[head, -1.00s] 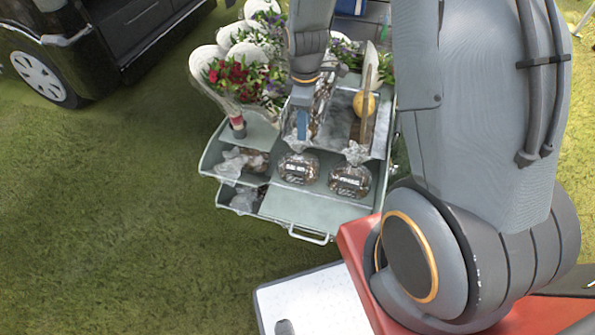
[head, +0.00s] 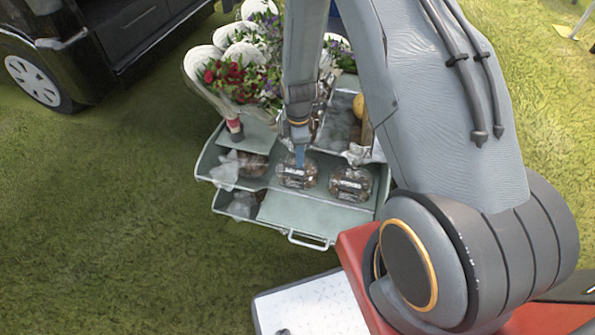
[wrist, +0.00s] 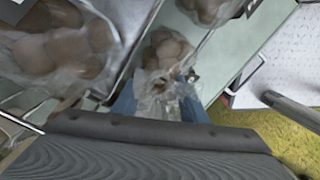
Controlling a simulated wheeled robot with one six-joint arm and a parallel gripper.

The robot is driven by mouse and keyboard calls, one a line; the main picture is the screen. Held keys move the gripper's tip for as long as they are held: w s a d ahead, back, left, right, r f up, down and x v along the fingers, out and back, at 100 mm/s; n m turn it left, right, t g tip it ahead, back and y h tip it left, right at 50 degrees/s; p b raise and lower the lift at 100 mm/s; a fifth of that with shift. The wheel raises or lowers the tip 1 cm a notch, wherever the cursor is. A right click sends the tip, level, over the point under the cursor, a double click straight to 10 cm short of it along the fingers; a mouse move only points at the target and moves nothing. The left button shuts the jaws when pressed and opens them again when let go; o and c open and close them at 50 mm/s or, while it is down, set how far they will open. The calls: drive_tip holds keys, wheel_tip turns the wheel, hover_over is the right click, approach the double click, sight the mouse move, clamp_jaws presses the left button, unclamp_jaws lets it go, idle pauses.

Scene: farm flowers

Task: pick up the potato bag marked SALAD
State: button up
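The label lettering is too small to read surely, so I cannot tell which says SALAD. My gripper (head: 299,157) points down at the neck of the middle bag. In the wrist view, my gripper (wrist: 160,105) has its blue fingers apart, on either side of a bag's crumpled clear neck (wrist: 163,88). Brown potatoes show just beyond it. The label of this bag is hidden in the wrist view.
More bags lie in the left compartments (head: 250,165) (head: 241,204). The grey drawer unit (head: 300,212) has a front handle (head: 308,243). Flowers (head: 228,80) stand behind left, and a dark vehicle (head: 100,45) is parked beyond. Grass at left is clear.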

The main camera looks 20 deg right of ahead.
drive_tip(key=shift+f, duration=0.35)
drive_tip(key=shift+c, duration=0.4)
clamp_jaws()
drive_tip(key=shift+w+r, duration=0.1)
idle(0.8)
